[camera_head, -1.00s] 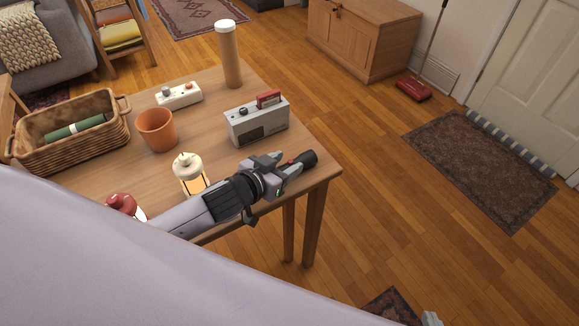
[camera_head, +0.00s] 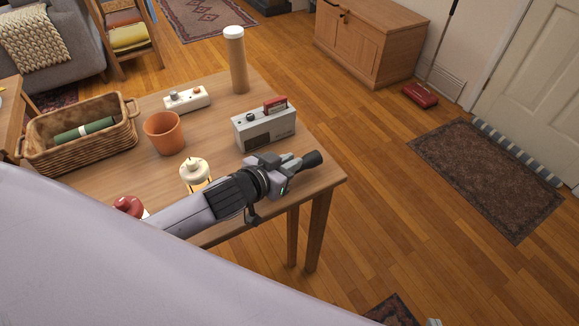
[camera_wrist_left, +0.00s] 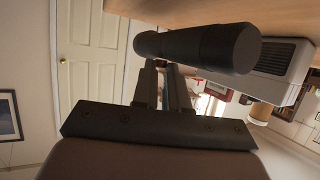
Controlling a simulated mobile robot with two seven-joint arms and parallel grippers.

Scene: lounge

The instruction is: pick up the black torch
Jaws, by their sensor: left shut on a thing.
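The black torch (camera_head: 312,159) is at the near right corner of the wooden table (camera_head: 329,177) in the head view. My left gripper (camera_head: 289,168) is shut on it, with the arm reaching in from the lower left. In the left wrist view the torch (camera_wrist_left: 205,45) lies across the fingertips of the left gripper (camera_wrist_left: 167,66), its wide end to the right. The gripper hides part of the torch in the head view. I cannot tell whether the torch touches the table. My right gripper is not in view.
A grey radio (camera_head: 264,128) stands just behind the gripper. A cream lantern (camera_head: 195,172) and a red-topped one (camera_head: 128,206) stand near the arm. A terracotta pot (camera_head: 164,133), wicker basket (camera_head: 80,135), power strip (camera_head: 187,99) and tall cylinder (camera_head: 236,60) stand farther back.

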